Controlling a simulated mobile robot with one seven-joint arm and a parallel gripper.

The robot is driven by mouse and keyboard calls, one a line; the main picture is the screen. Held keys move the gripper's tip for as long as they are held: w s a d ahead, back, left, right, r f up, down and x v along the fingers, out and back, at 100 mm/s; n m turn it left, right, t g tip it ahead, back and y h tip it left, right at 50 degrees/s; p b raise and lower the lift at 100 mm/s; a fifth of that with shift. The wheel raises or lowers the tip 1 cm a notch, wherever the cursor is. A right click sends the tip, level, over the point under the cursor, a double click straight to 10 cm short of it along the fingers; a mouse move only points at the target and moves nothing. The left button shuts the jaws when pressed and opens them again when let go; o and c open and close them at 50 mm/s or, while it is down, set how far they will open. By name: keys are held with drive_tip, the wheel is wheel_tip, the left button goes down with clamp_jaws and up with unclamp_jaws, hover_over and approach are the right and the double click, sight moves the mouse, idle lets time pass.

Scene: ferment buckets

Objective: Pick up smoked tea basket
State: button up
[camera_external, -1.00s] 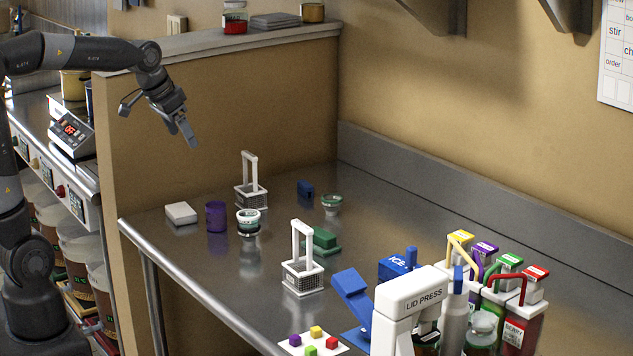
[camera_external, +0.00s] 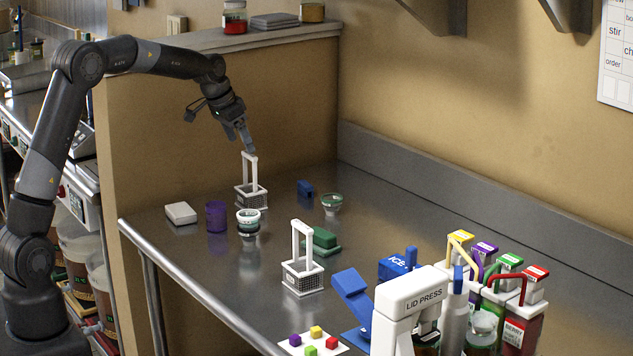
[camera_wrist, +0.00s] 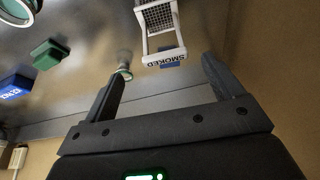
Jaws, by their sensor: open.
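The smoked tea basket (camera_external: 250,197) is a white wire basket with a tall upright handle, standing at the back left of the steel counter. In the wrist view the basket (camera_wrist: 161,18) appears at the top, with a "SMOKED" label on its white bar. My gripper (camera_external: 250,148) is just above the top of its handle, and in the wrist view my gripper (camera_wrist: 163,72) has its fingers spread with nothing between them. I cannot tell the exact gap to the handle.
A second white basket (camera_external: 302,280) stands nearer the front. A purple cup (camera_external: 216,217), a glass jar (camera_external: 248,222), a white block (camera_external: 181,213), a dark blue block (camera_external: 305,189) and a small glass bowl (camera_external: 332,204) are around. A lid press (camera_external: 420,300) stands at the front right.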

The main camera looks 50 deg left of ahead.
sight(247, 158)
drive_tip(key=x, duration=0.4)
drive_tip(key=shift+f, duration=0.3)
drive_tip(key=x, duration=0.5)
drive_tip(key=shift+a+f, duration=0.1)
drive_tip(key=shift+a, duration=0.15)
drive_tip(key=shift+s, duration=0.1)
drive_tip(key=shift+c, duration=0.4)
drive_tip(key=c, duration=1.4)
